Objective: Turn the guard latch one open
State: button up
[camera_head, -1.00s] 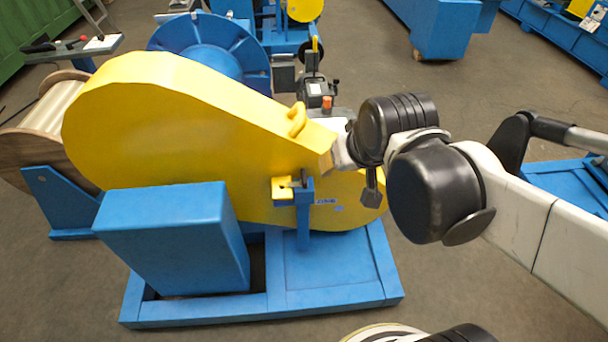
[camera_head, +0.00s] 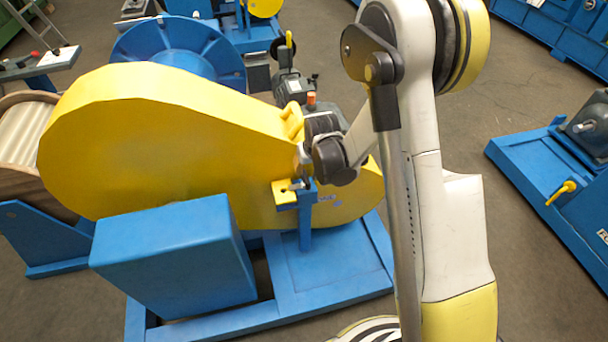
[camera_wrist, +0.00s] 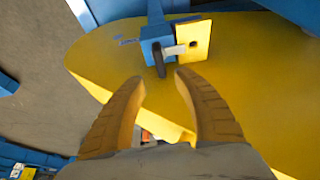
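The yellow chain guard (camera_head: 150,130) stands on a blue frame, and it also fills much of the wrist view (camera_wrist: 245,90). The guard latch sits on a blue post (camera_head: 305,215) beside a yellow bracket plate (camera_head: 285,193). In the wrist view the latch has a blue block (camera_wrist: 153,38), a pale pin (camera_wrist: 174,49) and a dark lever (camera_wrist: 159,58), with the yellow plate (camera_wrist: 193,42) on its right. My gripper (camera_wrist: 160,80) is open and empty, its two fingers apart, pointing at the latch from a short distance. In the head view my wrist hides the fingertips.
A blue box (camera_head: 170,255) stands in front of the guard. A yellow handle (camera_head: 292,122) is on the guard's top, with a grey motor (camera_head: 292,88) behind. A wooden spool (camera_head: 25,140) is at left. Another blue machine (camera_head: 560,180) stands at right, with open floor between.

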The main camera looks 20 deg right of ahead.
aim_at(306, 177)
jog(key=b+x, duration=0.4)
jog(key=x, duration=0.6)
jog(key=shift+w+f, duration=0.15)
grip_shut()
